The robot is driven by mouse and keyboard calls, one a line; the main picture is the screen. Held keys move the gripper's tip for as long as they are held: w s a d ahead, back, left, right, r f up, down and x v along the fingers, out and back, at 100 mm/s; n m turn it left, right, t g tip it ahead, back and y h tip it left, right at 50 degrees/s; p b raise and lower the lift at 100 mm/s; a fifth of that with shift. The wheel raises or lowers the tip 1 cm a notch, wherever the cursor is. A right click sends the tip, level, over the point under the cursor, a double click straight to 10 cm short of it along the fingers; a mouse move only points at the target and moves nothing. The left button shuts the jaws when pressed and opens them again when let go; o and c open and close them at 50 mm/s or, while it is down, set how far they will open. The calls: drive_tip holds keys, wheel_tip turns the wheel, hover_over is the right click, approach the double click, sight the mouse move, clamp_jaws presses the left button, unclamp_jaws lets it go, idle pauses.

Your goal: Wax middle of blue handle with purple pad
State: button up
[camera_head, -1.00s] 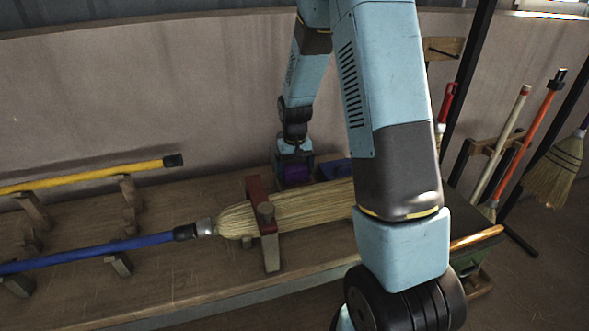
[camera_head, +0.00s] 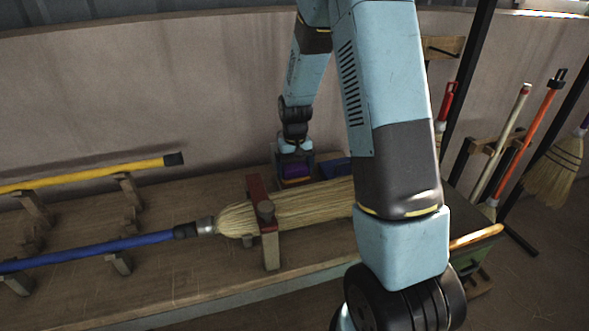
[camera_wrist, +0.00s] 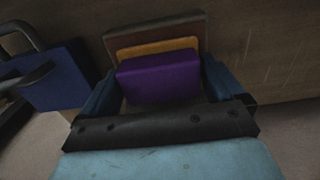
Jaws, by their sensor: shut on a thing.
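The blue handle (camera_head: 95,251) lies across wooden rests on the left of the bench in the head view. Its right end joins a straw broom head (camera_head: 320,201), held in a red-topped clamp (camera_head: 262,207). My gripper (camera_head: 294,170) is behind the clamp, near the back wall, and is shut on the purple pad (camera_head: 293,169). In the wrist view the purple pad (camera_wrist: 160,77) sits between the blue fingers of my gripper (camera_wrist: 158,88). An orange slab (camera_wrist: 158,47) shows just beyond it; whether they touch is unclear. The blue handle is not in the wrist view.
A yellow handle (camera_head: 90,176) lies on rests at the back left. A blue block (camera_head: 335,168) stands right of my gripper, partly hidden by my arm. Several brooms stand at the right, including an orange-handled one (camera_head: 535,119). The bench (camera_head: 190,285) is clear at its front.

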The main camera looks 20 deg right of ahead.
sight(295, 167)
drive_tip(key=shift+r, duration=3.5)
